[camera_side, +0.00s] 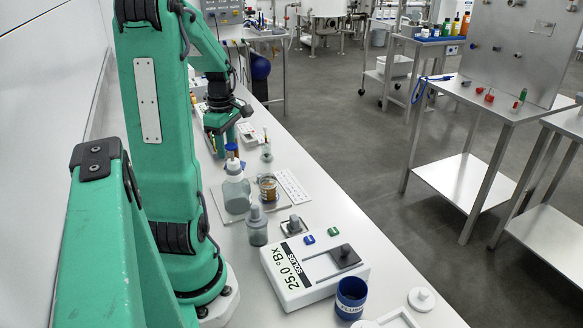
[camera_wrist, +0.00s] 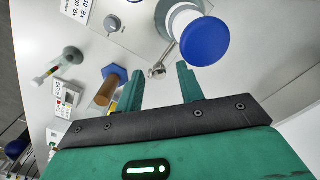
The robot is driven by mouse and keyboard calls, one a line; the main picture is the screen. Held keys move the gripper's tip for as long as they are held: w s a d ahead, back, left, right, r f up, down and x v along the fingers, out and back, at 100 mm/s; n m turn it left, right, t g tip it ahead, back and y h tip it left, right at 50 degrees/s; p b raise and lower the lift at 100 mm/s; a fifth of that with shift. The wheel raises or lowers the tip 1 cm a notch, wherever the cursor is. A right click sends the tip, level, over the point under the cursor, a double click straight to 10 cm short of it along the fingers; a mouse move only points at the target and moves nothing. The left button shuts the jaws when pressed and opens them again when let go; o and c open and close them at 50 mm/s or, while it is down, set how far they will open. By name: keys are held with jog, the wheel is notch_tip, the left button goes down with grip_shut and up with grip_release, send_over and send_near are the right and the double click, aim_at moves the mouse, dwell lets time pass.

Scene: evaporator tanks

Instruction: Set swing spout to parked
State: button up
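In the wrist view, a small shiny metal fitting (camera_wrist: 158,70) with a thin arm shows just beyond my fingertips, beside the grey base of a blue-topped thing. It looks like the swing spout, but it is small and I cannot read its position. In the side view my gripper (camera_side: 221,143) points down over the far part of the white bench, behind the bottles. The spout is not distinguishable there.
A blue round top (camera_wrist: 204,41) stands close to my right finger. An amber-brown cylinder with a blue hexagonal end (camera_wrist: 106,89) is left of my left finger. A grey knob (camera_wrist: 112,23) sits on a white panel. Nearer bench items include a clear bottle (camera_side: 236,194) and a Brix meter (camera_side: 312,268).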

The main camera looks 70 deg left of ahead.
jog(key=shift+r, duration=3.85)
jog(key=w+d+r+m+t+y, duration=0.1)
jog(key=w+d+m, duration=0.3)
jog(key=d+m, duration=0.35)
jog(key=w+d+r+m+t, duration=0.1)
jog(key=w+d+r+m, duration=0.1)
jog(key=w+d+m, duration=0.5)
jog(key=s+d+m+t, duration=0.1)
jog(key=s+d+m, duration=0.1)
jog(key=d+m, duration=0.4)
jog(key=s+d+m+t+h, duration=0.1)
jog(key=s+d+m+t, duration=0.1)
jog(key=d+m, duration=0.4)
jog(key=shift+s+d+f+m+t, duration=0.35)
jog(key=shift+s+d+f, duration=0.15)
jog(key=shift+d, duration=1.95)
